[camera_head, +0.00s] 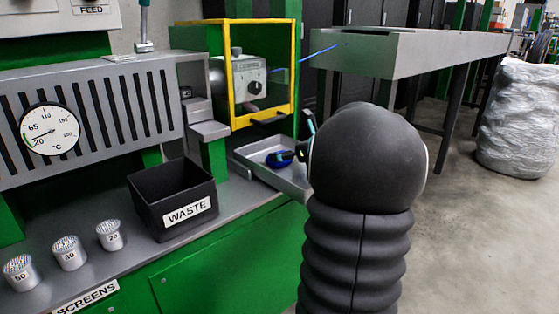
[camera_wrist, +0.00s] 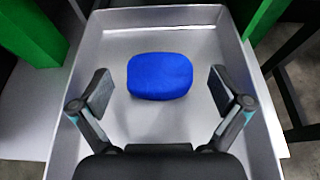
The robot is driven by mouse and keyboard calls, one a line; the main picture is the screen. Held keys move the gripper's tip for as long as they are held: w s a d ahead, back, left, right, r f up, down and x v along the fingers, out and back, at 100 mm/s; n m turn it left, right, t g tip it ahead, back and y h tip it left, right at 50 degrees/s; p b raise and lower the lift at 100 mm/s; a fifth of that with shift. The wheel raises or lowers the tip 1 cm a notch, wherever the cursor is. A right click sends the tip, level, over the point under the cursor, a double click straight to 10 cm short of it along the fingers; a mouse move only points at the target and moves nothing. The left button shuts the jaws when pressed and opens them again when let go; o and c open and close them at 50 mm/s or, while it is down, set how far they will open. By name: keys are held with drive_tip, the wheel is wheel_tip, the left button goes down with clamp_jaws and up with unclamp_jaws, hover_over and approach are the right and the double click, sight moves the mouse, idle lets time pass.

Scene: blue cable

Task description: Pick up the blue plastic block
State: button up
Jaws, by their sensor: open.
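The blue plastic block (camera_wrist: 160,76) is a rounded lump lying in a grey metal tray (camera_wrist: 262,112). In the wrist view it sits centred between the fingers of my gripper (camera_wrist: 161,92), a little ahead of them. My gripper is open, with a gap between each fingertip and the block. In the head view the block (camera_head: 279,159) shows only partly in the tray (camera_head: 257,171), behind my gripper (camera_head: 303,150). My arm hides the right part of the tray.
The tray has raised walls around the block. A black waste bin (camera_head: 172,202) and several metal screen cups (camera_head: 69,252) stand on the bench at left. A yellow-framed guard (camera_head: 238,121) stands behind the tray. A grey trough (camera_head: 410,52) stands at the back right.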

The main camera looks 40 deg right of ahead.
drive_tip(key=shift+b+x, duration=0.3)
drive_tip(key=shift+x, duration=2.35)
drive_tip(key=shift+s+a, duration=0.1)
drive_tip(key=c, duration=1.1)
